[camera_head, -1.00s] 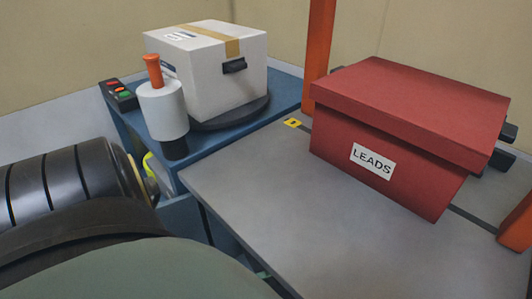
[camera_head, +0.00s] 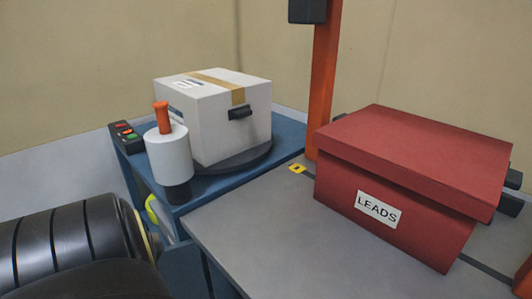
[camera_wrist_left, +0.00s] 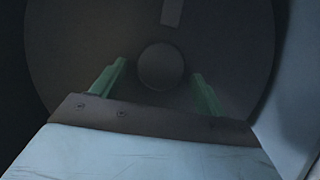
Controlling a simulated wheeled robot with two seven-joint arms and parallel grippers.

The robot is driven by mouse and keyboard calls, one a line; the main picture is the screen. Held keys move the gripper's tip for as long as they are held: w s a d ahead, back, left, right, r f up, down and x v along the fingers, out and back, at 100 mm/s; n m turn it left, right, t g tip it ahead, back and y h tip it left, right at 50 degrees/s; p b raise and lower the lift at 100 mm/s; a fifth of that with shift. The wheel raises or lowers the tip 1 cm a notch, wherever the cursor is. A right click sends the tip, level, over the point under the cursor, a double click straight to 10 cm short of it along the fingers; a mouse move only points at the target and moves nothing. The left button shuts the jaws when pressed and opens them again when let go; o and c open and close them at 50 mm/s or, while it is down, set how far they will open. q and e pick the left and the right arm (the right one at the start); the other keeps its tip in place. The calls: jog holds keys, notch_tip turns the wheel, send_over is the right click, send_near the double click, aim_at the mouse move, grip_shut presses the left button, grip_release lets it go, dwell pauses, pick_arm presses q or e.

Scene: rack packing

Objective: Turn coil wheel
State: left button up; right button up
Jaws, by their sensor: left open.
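In the left wrist view a large dark disc, which looks like the wheel (camera_wrist_left: 70,50), fills most of the picture. It has a round hub (camera_wrist_left: 161,67) at its middle and a paler strip above it. My left gripper (camera_wrist_left: 159,70) faces the disc with its two green fingers apart, one to each side of the hub. I cannot tell whether the fingers touch the disc. In the head view neither gripper shows, and I cannot clearly make out the wheel. A yellow-green curved piece (camera_head: 152,209) shows partly hidden beside the blue stand.
A blue stand (camera_head: 283,142) holds a white taped box (camera_head: 200,120) on a dark turntable, a white roll (camera_head: 168,155) with an orange handle, and a button panel (camera_head: 125,135). A red LEADS box (camera_head: 400,190) sits on the grey table (camera_head: 270,240). An orange post (camera_head: 326,80) stands behind.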

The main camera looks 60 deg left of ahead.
pick_arm(q)
jog(key=f+v, duration=0.1)
jog(key=v, duration=1.2)
jog(key=shift+r, duration=0.5)
